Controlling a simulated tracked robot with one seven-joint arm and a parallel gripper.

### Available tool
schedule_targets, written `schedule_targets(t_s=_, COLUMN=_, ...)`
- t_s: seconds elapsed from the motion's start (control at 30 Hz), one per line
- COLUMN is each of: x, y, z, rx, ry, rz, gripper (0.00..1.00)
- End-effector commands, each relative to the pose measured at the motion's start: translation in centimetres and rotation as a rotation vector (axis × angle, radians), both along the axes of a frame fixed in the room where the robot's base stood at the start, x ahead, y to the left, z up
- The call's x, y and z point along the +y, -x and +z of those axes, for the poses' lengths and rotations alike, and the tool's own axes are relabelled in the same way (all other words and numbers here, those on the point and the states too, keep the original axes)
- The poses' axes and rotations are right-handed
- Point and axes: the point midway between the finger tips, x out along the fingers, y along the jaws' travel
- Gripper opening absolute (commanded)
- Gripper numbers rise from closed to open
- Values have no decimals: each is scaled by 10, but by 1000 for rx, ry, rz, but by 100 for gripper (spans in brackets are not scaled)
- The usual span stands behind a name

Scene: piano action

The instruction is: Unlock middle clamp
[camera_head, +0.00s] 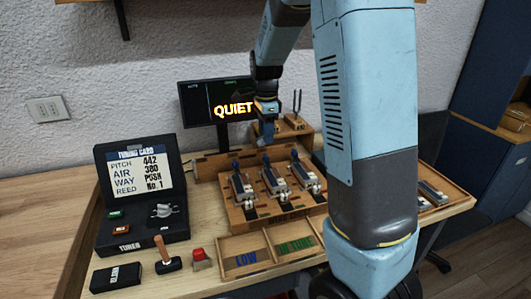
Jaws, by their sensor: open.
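A wooden stand (283,212) holds three clamp units in a row, each with a grey metal body and a dark blue knob or lever end at the back. The middle clamp (272,178) sits between the left clamp (242,187) and the right clamp (302,173). My gripper (264,143) points down, behind and above the middle clamp's blue end (264,158), close to it in the picture. The gripper is open and looks empty. I cannot tell whether it touches the blue end. Whether the clamp is locked is too small to tell.
A monitor (218,103) reading "QUIET" stands behind. A black tuner case (142,225) is at left, with a mallet (167,255), a red-topped piece (201,259) and a black block (116,277) in front. A divided tray (246,258) lies before the stand. My arm hides the right side.

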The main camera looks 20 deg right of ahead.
Motion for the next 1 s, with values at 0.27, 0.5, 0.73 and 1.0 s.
schedule_targets(t_s=0.27, x=0, y=1, z=-49, rx=4, ry=0, rz=0, gripper=47)
schedule_targets(t_s=0.5, x=0, y=0, z=-74, rx=2, ry=0, rz=1, gripper=47)
schedule_targets(t_s=0.73, x=-1, y=0, z=-80, rx=-1, ry=0, rz=0, gripper=47)
schedule_targets(t_s=1.0, x=-1, y=0, z=-79, rx=-1, ry=0, rz=0, gripper=38)
